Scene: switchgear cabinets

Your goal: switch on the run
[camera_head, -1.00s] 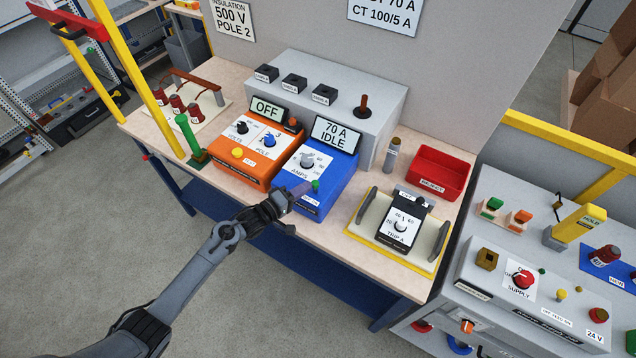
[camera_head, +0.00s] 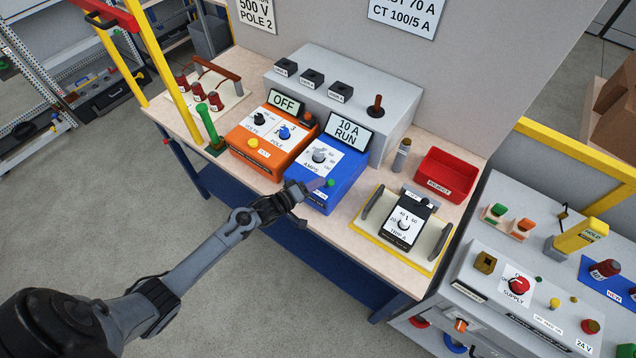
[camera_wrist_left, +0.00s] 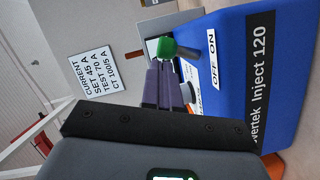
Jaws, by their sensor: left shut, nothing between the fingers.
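The blue injection box (camera_head: 322,187) stands on the bench, and its display (camera_head: 349,132) reads "10 A RUN". Its AMPS dial (camera_head: 320,157) is on the top. A green-capped control (camera_head: 329,183) sits near its front edge. In the left wrist view the green cap (camera_wrist_left: 168,47) is close up beside an "OFF ON" label (camera_wrist_left: 212,60). My left gripper (camera_head: 316,185) is shut and empty, with its fingertips right at the green cap. The wrist view shows the closed fingers (camera_wrist_left: 164,84) reaching the cap; whether they touch cannot be told. My right gripper is not in view.
An orange box (camera_head: 258,150) with display "OFF" stands left of the blue box. A relay tester (camera_head: 404,222) on a yellow-edged tray and a red bin (camera_head: 446,174) stand right. A grey cabinet (camera_head: 395,95) is behind. Open floor lies in front of the bench.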

